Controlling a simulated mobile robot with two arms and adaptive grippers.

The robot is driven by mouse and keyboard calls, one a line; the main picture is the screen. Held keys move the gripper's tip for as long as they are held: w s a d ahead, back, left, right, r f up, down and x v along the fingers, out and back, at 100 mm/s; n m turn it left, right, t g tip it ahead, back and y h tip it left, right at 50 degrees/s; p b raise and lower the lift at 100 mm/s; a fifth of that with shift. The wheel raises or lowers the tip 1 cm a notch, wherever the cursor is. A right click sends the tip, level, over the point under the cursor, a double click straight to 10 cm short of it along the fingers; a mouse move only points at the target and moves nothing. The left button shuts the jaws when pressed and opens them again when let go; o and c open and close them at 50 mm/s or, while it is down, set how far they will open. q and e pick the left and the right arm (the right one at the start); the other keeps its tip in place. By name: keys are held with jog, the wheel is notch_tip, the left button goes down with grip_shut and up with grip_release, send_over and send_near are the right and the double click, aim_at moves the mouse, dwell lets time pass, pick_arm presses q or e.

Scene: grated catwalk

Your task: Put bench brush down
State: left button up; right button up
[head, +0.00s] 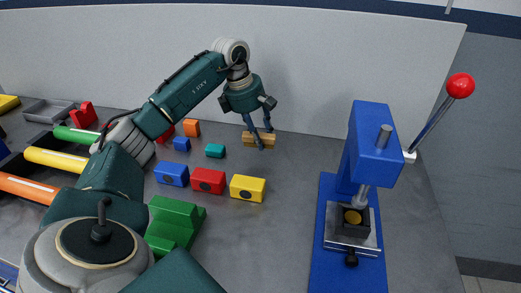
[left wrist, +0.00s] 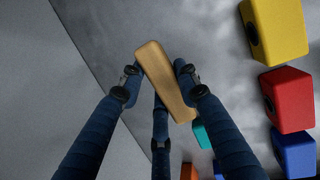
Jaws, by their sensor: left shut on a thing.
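The bench brush, a light wooden bar (head: 250,140), is at the back of the grey bench near the white wall panel. My left gripper (head: 262,138) comes down over it from above, shut on it. In the left wrist view the bar (left wrist: 163,78) lies between the fingers of my left gripper (left wrist: 158,85), slanting in the picture. No bristles can be made out. Whether the brush touches the bench top or hangs just above it, I cannot tell. My right gripper is not in view.
Blue (head: 171,174), red (head: 208,181) and yellow (head: 248,188) blocks stand in a row in front of the brush. A small teal block (head: 215,150) is left of it. A blue press (head: 372,140) with a red-knobbed lever stands right. Bench between brush and press is clear.

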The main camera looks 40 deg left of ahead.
pick_arm(q)
send_over(261, 160)
notch_tip(261, 160, down, 4)
jog(key=shift+s+f, duration=0.1)
jog(key=shift+a+f+p, duration=0.1)
jog(key=shift+f+p, duration=0.2)
jog(key=shift+p, duration=0.15)
jog(key=shift+f, duration=0.25)
jog(key=shift+f, duration=0.3)
jog(key=o, duration=1.1)
jog(key=shift+c, duration=0.2)
jog(key=shift+b, duration=0.3)
